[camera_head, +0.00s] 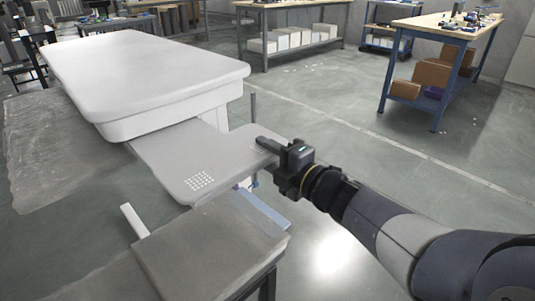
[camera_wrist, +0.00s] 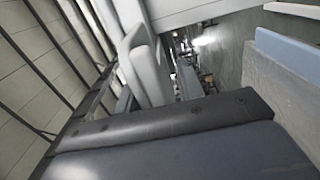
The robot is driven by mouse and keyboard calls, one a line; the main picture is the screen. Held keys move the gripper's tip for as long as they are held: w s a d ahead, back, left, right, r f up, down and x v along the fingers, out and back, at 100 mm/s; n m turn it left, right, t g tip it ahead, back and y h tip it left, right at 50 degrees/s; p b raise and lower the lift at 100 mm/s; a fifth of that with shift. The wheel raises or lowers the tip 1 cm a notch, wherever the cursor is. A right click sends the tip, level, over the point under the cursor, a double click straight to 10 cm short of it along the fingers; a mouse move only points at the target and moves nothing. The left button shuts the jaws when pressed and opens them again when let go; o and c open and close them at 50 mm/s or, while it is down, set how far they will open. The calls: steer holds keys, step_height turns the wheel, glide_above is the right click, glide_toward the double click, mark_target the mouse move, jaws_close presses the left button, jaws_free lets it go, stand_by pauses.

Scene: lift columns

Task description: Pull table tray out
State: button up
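The white table (camera_head: 150,68) has a thick, rounded top and stands at the left in the head view. Its flat grey tray (camera_head: 205,160) sticks out from under the top toward the front right, with a patch of small white dots near its front corner. My gripper (camera_head: 266,145) is at the tray's right edge, with one dark finger lying over the tray's upper face. The other finger is hidden, so I cannot tell whether it grips the edge. In the wrist view a dark bolted bar of my gripper (camera_wrist: 170,125) fills the lower part.
A grey-topped bench (camera_head: 210,245) stands close in front of the tray, with a blue beam (camera_head: 262,208) low beside it. A workbench with boxes (camera_head: 440,50) is at the back right, and shelving (camera_head: 290,30) at the back.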

steer(key=p+v, duration=0.2)
steer(key=v, duration=0.8)
steer(key=shift+s+d, duration=0.3)
steer(key=shift+b+x, duration=1)
steer(key=shift+x, duration=4.65)
